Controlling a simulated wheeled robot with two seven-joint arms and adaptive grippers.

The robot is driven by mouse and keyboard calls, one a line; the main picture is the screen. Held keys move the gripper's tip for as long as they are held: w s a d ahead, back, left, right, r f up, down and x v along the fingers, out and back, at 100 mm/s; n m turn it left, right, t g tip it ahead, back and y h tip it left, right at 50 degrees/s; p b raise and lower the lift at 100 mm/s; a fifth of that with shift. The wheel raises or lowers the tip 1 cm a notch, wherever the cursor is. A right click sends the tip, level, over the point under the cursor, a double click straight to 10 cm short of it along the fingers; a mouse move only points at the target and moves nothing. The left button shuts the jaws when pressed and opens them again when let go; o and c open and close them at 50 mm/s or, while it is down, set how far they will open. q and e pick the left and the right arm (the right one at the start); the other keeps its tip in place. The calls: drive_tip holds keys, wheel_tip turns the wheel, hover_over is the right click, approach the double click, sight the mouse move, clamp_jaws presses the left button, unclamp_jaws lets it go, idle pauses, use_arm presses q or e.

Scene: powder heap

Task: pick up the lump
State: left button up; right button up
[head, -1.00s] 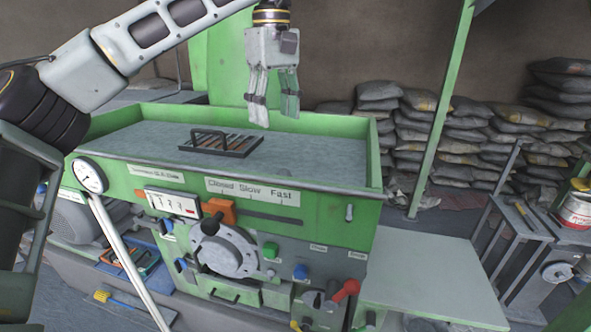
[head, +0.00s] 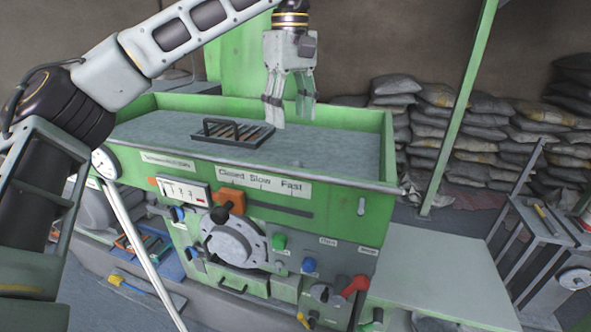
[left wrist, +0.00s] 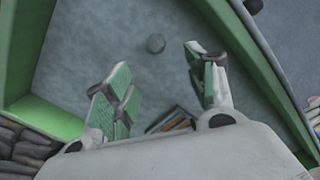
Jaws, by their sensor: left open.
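The lump (left wrist: 155,43) is a small grey round piece in the left wrist view, lying on the grey powder (left wrist: 110,35) in the green hopper (head: 375,172). It lies beyond my fingertips, between their lines, and apart from them. I cannot make it out in the head view. My left gripper (head: 290,112) points down above the hopper, open and empty. Its green-padded fingers also show in the left wrist view (left wrist: 165,75). My right gripper is not in view.
A dark grate with a handle (head: 232,133) lies in the hopper, left of my left gripper. The hopper's green walls stand around the powder. A grey side table (head: 430,275) is at the right, and stacked sacks (head: 460,125) stand behind.

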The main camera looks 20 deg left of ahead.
use_arm(q)
drive_tip(key=b, duration=0.1)
hover_over(296, 161)
drive_tip(key=a, duration=0.1)
drive_tip(key=shift+f, duration=2.8)
drive_tip(key=shift+w+f, duration=0.1)
drive_tip(key=shift+f, duration=0.15)
drive_tip(key=shift+d+f, duration=0.2)
drive_tip(key=shift+f, duration=0.5)
drive_tip(key=shift+d+f, duration=0.2)
drive_tip(key=shift+f, duration=1.7)
drive_tip(key=c, duration=1)
